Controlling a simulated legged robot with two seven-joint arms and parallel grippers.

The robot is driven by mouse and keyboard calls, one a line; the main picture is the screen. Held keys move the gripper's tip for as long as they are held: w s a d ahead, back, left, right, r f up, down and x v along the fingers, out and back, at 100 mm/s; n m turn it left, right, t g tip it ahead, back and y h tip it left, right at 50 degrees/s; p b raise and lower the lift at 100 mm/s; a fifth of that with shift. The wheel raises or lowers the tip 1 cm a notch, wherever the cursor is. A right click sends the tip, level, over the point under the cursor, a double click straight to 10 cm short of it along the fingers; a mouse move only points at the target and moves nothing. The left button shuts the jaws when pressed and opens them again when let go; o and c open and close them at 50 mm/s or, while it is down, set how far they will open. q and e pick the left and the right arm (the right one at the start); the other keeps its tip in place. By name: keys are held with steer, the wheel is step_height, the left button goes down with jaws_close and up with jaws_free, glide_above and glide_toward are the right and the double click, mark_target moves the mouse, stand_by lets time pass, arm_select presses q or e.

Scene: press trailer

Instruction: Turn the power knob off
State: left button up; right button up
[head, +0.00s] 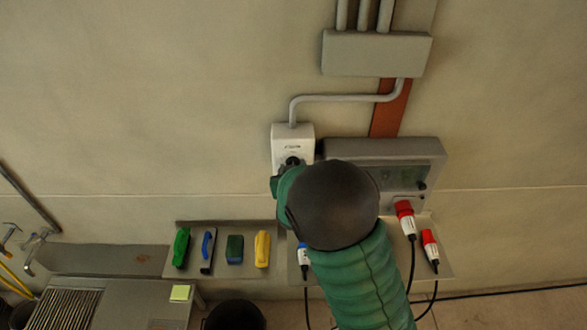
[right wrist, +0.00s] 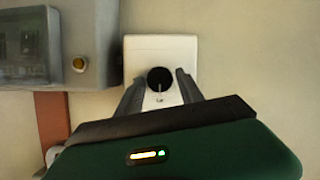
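The power knob (right wrist: 160,79) is a round black knob with a light mark, on a white switch box (right wrist: 174,46) fixed to the wall. In the head view the white box (head: 292,135) is left of a grey panel, and the knob (head: 292,161) shows at its lower part, partly hidden by my right arm. My right gripper (right wrist: 159,84) is open, with one finger on each side of the knob. A gap shows between each finger and the knob; whether they touch it deeper in, I cannot tell. My left gripper is not in view.
A grey panel (head: 410,150) is right of the switch box, with red plugs (head: 404,209) and cables below it. A shelf (head: 222,231) at the lower left holds several coloured tools. A grey conduit (head: 340,98) runs above the box.

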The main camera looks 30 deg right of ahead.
steer(key=shift+o, duration=1.1)
steer(key=shift+w, duration=0.1)
steer(key=b+v, duration=0.6)
steer(key=v, duration=1)
steer(key=shift+a, duration=0.25)
steer(key=shift+s, duration=0.25)
